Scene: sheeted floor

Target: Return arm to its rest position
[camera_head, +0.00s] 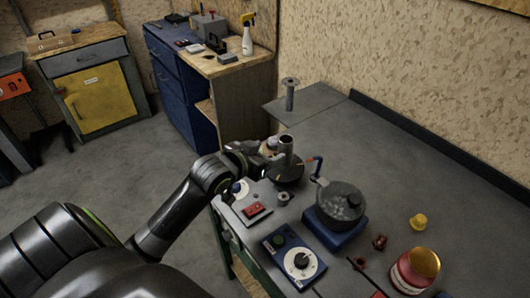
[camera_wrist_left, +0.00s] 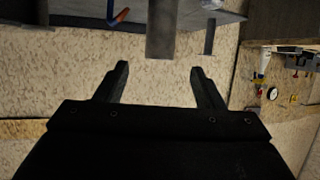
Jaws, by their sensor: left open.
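My left arm (camera_head: 178,208) reaches in from the left over the near corner of the grey workbench (camera_head: 335,140). Its left gripper (camera_wrist_left: 160,68) is open in the wrist view, with nothing between the two dark fingers. A grey upright cylinder (camera_wrist_left: 162,30) shows just beyond and above the fingertips there, apart from them. In the head view the left gripper (camera_head: 272,164) is small and dark beside a metal cylinder (camera_head: 286,148), and its fingers are hard to make out. My right gripper is not in view.
A control box with a dial (camera_head: 300,261), a red-switch box (camera_head: 256,211), a red jar (camera_head: 414,270) and a yellow cap (camera_head: 418,222) are nearby. The back of the bench is mostly clear.

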